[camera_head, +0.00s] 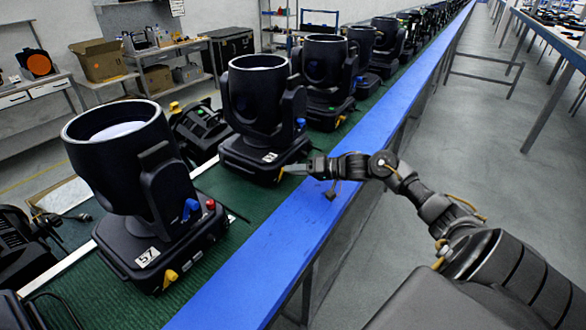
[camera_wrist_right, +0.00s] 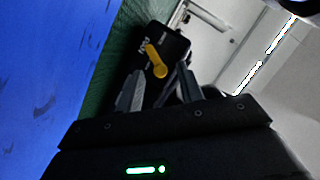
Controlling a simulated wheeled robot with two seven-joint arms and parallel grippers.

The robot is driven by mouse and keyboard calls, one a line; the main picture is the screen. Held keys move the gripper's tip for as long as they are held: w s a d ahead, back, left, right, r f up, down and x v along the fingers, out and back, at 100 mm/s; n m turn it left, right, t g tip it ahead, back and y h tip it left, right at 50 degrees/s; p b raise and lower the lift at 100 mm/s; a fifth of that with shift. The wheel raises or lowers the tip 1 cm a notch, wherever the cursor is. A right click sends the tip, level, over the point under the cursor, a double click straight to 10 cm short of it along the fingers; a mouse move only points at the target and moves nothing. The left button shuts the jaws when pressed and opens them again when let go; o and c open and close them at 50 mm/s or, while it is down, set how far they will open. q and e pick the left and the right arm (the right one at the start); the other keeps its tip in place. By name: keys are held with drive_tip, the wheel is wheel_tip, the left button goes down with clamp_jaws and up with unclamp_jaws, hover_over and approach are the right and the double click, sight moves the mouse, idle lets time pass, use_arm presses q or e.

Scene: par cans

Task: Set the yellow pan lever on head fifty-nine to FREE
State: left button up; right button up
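The second moving-head light (camera_head: 258,110) stands upright on the green strip, and its white number label (camera_head: 269,157) is too small to read surely. A yellow lever (camera_head: 280,176) sits low on its base; in the right wrist view the lever (camera_wrist_right: 156,62) lies slanted on the dark base, beside small white lettering. My right gripper (camera_head: 292,169) is at that base, close to the lever. In the wrist view its two fingers (camera_wrist_right: 167,90) are apart, with the lever just beyond and between their tips; contact cannot be told. My left gripper is out of view.
A nearer light (camera_head: 120,160) labelled 57 has a yellow lever (camera_head: 170,276), a blue knob (camera_head: 191,207) and a red knob (camera_head: 210,204). More lights (camera_head: 325,75) run back in a row. The blue bench edge (camera_head: 270,262) is mostly clear; the aisle at right is open.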

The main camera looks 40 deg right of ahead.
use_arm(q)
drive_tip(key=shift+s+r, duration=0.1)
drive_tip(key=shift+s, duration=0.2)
use_arm(e)
drive_tip(key=shift+w+a+f, duration=0.15)
drive_tip(key=shift+w+a, duration=0.15)
drive_tip(key=shift+w, duration=0.2)
